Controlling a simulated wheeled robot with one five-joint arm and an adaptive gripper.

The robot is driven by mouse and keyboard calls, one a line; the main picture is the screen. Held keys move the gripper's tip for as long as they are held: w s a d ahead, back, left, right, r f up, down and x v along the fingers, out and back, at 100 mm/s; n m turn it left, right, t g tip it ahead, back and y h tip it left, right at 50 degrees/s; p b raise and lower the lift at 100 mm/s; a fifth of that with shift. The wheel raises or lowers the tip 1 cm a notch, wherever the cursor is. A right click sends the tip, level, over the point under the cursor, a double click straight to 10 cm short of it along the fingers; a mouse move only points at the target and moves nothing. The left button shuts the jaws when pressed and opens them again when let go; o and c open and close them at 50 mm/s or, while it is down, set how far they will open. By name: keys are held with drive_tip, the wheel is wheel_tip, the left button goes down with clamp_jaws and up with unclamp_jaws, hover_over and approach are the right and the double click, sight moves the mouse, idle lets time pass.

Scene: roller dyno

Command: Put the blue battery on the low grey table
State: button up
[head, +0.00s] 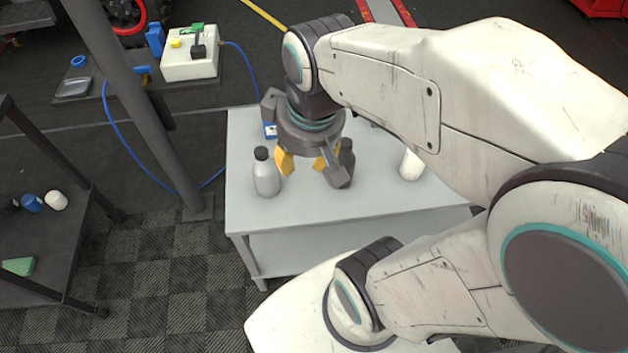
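The low grey table (300,205) stands in the middle of the view, with a lower shelf. My gripper (306,163) hangs above it, pointing down, its yellow fingertips spread apart with nothing visible between them. A small blue thing with a white label (270,131) shows just behind my gripper, at the left back of the tabletop. It is mostly hidden, so I cannot tell whether it is the blue battery. A small blue cylinder (32,203) stands on the dark table at the left; I cannot tell if it is a battery.
A grey bottle (266,175) stands left of my gripper, and a dark bottle (347,157) stands close at its right. A white cylinder (411,165) is further right, partly behind my arm. A dark post (150,110) rises left of the grey table. The tabletop's front is clear.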

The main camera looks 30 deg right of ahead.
drive_tip(key=shift+m, duration=0.8)
drive_tip(key=s, duration=0.1)
drive_tip(key=s+f, duration=0.1)
drive_tip(key=s, duration=0.2)
drive_tip(key=shift+s+a+f, duration=0.3)
drive_tip(key=shift+f, duration=0.1)
drive_tip(key=shift+r, duration=0.1)
drive_tip(key=w+p+v, duration=0.2)
drive_tip(key=p+v, duration=0.8)
drive_tip(key=shift+r+t, duration=0.3)
drive_tip(key=shift+r, duration=0.25)
drive_tip(key=shift+w, duration=0.1)
